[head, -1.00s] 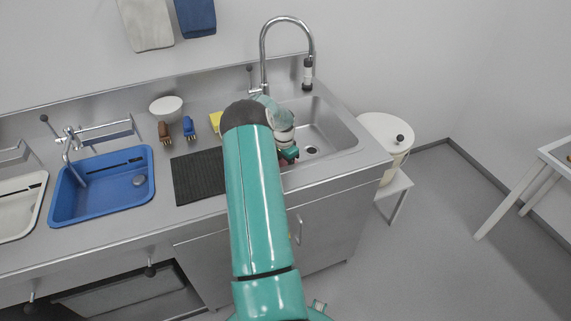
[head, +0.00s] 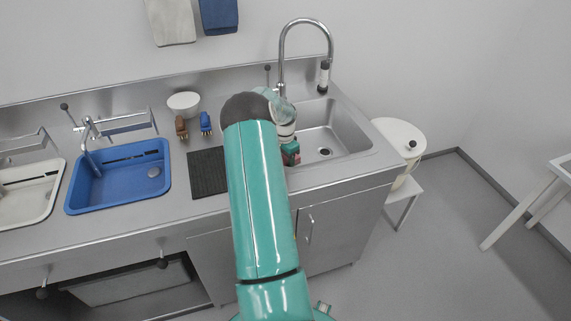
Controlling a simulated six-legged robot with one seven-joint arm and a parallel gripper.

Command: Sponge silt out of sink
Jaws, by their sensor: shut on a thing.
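The steel sink (head: 345,133) is at the right end of the counter, with a dark drain (head: 325,152) in its floor. I cannot make out silt in it at this size. My gripper (head: 290,154) is at the sink's left side, partly behind my own arm. It is shut on a small reddish thing, mostly hidden by the jaws; I cannot tell whether this is a sponge. I cannot tell whether it touches the sink. No yellow block shows now; the spot where one lay is behind my arm.
A tall tap (head: 283,60) arches over the sink. A black ribbed mat (head: 207,174), two brushes (head: 181,128) (head: 206,123), a white bowl (head: 184,104) and a blue basin (head: 118,182) are to the left. A white lidded bin (head: 398,135) stands right of the sink.

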